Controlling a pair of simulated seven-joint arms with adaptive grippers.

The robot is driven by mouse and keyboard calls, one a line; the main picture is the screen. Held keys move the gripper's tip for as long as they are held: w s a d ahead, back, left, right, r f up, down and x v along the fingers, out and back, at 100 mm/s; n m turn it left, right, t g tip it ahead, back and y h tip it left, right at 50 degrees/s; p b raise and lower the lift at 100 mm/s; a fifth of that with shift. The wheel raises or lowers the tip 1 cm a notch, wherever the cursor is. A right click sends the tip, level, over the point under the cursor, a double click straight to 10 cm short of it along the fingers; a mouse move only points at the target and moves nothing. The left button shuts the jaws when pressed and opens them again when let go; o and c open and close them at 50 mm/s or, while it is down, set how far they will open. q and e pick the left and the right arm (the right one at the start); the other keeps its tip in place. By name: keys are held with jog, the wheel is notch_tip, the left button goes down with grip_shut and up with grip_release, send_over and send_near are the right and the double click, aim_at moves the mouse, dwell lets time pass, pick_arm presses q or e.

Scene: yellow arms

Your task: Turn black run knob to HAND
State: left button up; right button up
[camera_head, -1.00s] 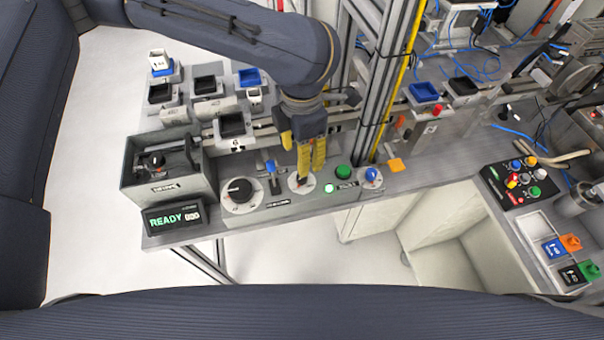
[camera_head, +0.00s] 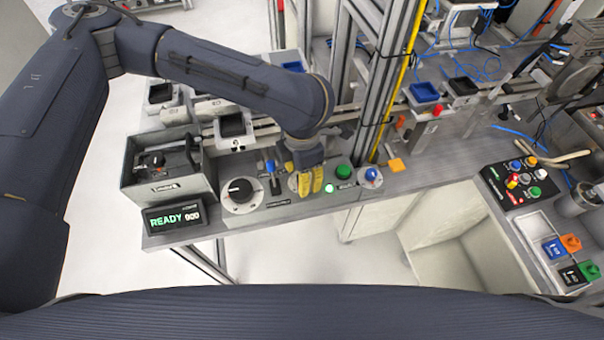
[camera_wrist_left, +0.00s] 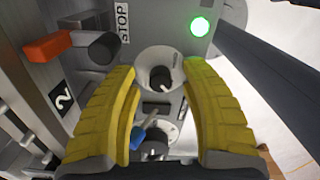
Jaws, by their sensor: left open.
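A small black knob with a white pointer mark (camera_wrist_left: 161,79) sits on a round pale dial in the left wrist view. Its label is too small to read. In the head view my left gripper (camera_head: 310,183) hides this knob and most of its dial. My left gripper (camera_wrist_left: 160,70) is open, with one yellow finger on each side of the knob; I see a gap around the knob and no grip on it. A larger black knob (camera_head: 240,188) on a white dial stands further left on the same panel. My right gripper is not in view.
A blue-tipped lever (camera_head: 271,169) stands between the two knobs. A lit green light (camera_head: 329,188), a green button (camera_head: 344,171) and a blue knob (camera_head: 371,174) lie to the right. A display reading READY (camera_head: 175,218) and a grey box (camera_head: 165,188) are left.

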pick_arm(q)
jog(key=shift+o, duration=0.2)
grip_shut()
dwell(0.3)
jog(key=n, duration=0.4)
jog(key=shift+n, duration=0.3)
jog(key=n, duration=0.4)
jog(key=shift+n, duration=0.3)
jog(key=n, duration=0.4)
jog(key=shift+n, duration=2.3)
